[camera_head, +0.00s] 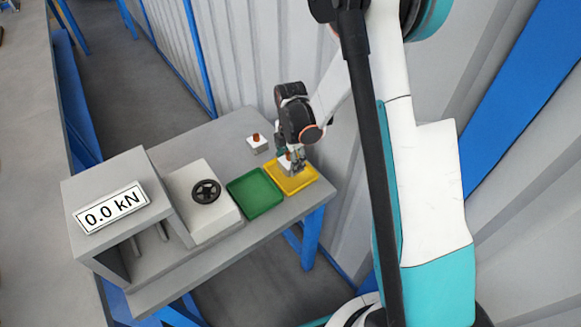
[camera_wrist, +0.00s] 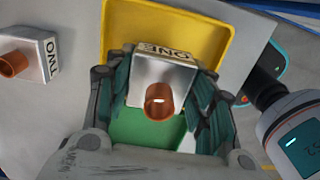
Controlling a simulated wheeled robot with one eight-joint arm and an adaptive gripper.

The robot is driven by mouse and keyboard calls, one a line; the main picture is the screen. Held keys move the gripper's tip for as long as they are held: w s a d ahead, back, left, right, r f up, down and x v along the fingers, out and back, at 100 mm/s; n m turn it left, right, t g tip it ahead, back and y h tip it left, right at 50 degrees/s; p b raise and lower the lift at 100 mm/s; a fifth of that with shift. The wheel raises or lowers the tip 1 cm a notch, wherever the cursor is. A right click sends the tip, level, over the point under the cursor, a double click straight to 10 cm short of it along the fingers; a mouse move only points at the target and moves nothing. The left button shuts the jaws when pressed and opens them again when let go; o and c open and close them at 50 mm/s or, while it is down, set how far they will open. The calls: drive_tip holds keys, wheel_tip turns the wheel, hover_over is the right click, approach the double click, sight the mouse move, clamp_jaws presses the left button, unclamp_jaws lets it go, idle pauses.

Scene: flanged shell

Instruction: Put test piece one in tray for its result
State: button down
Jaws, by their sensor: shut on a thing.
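Test piece one (camera_wrist: 160,85) is a silvery block with a copper-coloured peg and a label reading ONE, upside down in the wrist view. My gripper (camera_wrist: 160,100) is shut on its sides. In the head view my gripper (camera_head: 291,160) is at the yellow tray (camera_head: 301,184), and the piece shows partly hidden beneath it. I cannot tell whether the piece touches the tray floor. The yellow tray (camera_wrist: 215,38) and the green tray (camera_wrist: 135,128) both show behind the piece in the wrist view. The green tray (camera_head: 255,193) looks empty.
Test piece two (camera_head: 257,144) stands on the grey table behind the trays, also in the wrist view (camera_wrist: 30,60). Left of the trays are a box with a black handwheel (camera_head: 206,192) and a grey press housing with a display (camera_head: 112,207) reading 0.0 kN.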

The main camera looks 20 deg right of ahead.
drive_tip(key=shift+f+b, duration=0.3)
drive_tip(key=shift+f, duration=1.05)
drive_tip(key=shift+f, duration=0.15)
drive_tip(key=c, duration=0.7)
unclamp_jaws()
wheel_tip(320, 180, up, 12)
drive_tip(key=p, duration=0.3)
drive_tip(key=s+r+m+t, duration=0.2)
drive_tip(key=s+r+m, duration=0.3)
drive_tip(key=r, duration=0.4)
drive_tip(key=s+r+m+t, duration=0.1)
drive_tip(key=s+r+m, duration=0.45)
drive_tip(key=r, duration=0.25)
drive_tip(key=shift+s+r+m+t, duration=0.7)
drive_tip(key=shift+s+m, duration=1.15)
drive_tip(key=shift+s, duration=0.25)
drive_tip(key=shift+s+r+m+t, duration=0.7)
drive_tip(key=shift+s+m, duration=1.15)
drive_tip(key=shift+s, duration=0.2)
drive_tip(key=shift+s+r+m+t, duration=0.7)
drive_tip(key=shift+s+m, duration=1.15)
drive_tip(key=shift+s, duration=0.25)
